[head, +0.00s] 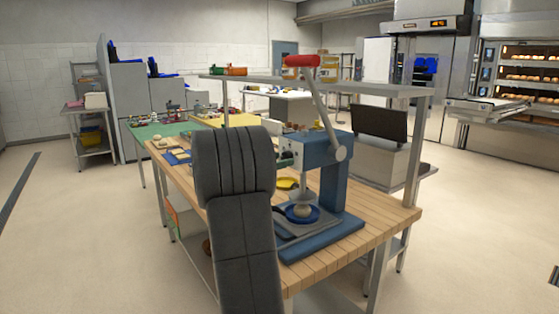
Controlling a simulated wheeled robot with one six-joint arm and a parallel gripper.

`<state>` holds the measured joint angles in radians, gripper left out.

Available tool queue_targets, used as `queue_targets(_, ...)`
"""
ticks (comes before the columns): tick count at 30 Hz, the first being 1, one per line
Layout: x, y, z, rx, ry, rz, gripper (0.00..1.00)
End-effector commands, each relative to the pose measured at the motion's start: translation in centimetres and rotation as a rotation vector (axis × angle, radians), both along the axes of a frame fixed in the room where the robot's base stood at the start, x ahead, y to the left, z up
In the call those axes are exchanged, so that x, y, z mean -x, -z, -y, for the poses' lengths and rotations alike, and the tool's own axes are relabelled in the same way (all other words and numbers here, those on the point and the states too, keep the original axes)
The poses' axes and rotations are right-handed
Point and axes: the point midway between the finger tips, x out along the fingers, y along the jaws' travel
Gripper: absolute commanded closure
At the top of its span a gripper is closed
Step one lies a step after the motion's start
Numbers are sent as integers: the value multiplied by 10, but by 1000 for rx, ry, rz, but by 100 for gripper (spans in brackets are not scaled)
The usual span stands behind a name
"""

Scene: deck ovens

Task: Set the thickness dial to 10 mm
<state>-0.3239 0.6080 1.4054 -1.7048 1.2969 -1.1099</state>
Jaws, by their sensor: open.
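A blue press (333,170) with a long grey lever and a red grip (302,61) stands on the wooden worktable. Its lever points up and leans left. A small pale part (297,153) shows at the left side of the press head; I cannot tell whether it is the thickness dial, and no scale or number is readable. Under the press head, a pale round piece (302,210) sits in a dark blue round dish (314,216). My dark grey arm rises in front, just left of the press, and hides part of it. I cannot make out my gripper.
The wooden worktable (372,229) has a grey overhead shelf (383,90) on posts. A yellow dish (287,183) lies behind the press. A dark screen-like panel (379,123) stands behind right. Deck ovens (523,65) are at far right. The floor at right is clear.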

Motion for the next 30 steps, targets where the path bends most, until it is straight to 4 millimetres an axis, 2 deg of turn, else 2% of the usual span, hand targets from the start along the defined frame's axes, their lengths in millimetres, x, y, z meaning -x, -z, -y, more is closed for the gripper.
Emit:
queue_targets(11,-4,0,6,-1,0,-1,43)
queue_targets(18,-4,0,5,-1,0,-1,87)
queue_targets(30,-4,2,5,-41,-1,57,87)
